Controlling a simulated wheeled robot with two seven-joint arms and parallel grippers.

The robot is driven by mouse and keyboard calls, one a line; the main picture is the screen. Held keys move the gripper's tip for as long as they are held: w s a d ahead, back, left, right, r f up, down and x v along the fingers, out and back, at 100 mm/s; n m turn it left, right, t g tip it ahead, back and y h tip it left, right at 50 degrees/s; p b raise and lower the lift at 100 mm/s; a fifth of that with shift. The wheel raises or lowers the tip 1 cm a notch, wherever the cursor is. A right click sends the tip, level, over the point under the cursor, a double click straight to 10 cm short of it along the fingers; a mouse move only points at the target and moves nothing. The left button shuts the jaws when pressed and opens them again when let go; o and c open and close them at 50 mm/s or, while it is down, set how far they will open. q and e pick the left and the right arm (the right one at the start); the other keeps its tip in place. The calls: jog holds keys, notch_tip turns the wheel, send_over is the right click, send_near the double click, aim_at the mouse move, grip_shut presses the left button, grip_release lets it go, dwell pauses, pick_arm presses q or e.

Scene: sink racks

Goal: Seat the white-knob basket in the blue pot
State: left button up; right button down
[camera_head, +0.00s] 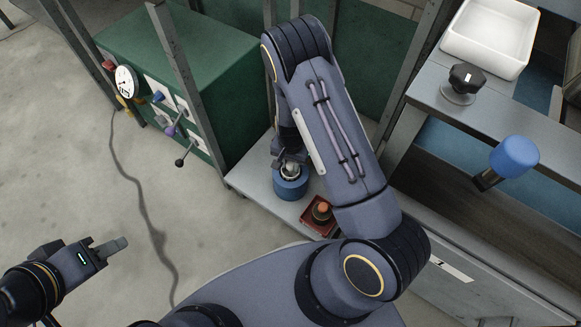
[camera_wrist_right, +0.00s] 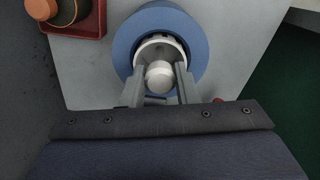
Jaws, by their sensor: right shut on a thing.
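The blue pot (camera_head: 291,188) stands on a grey shelf; its wide blue rim shows in the right wrist view (camera_wrist_right: 126,48). The basket's white knob (camera_wrist_right: 159,75) is between my right gripper's fingers (camera_wrist_right: 160,86), which are shut on it. The basket's pale rim (camera_wrist_right: 160,45) shows inside the pot's opening, with a dark gap at its far side. I cannot tell whether the basket rests on the pot's bottom or hangs in it. In the head view my right gripper (camera_head: 288,163) is over the pot. My left gripper (camera_head: 112,246) is over the floor, apart from everything; its finger gap is unclear.
A red tray (camera_wrist_right: 91,22) holding a dark, orange-topped thing (camera_head: 322,208) is beside the pot. A green cabinet (camera_head: 190,60) with a gauge and knobs stands left, near a metal post (camera_head: 178,75). A bench with a white basin (camera_head: 490,35) and blue knob (camera_head: 514,156) is right.

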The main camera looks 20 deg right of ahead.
jog(key=shift+f, duration=0.65)
jog(key=shift+f, duration=0.15)
jog(key=c, duration=1.1)
grip_release()
jog(key=shift+r, duration=0.45)
notch_tip(320, 180, up, 12)
jog(key=p, duration=0.5)
jog(key=shift+f, duration=0.25)
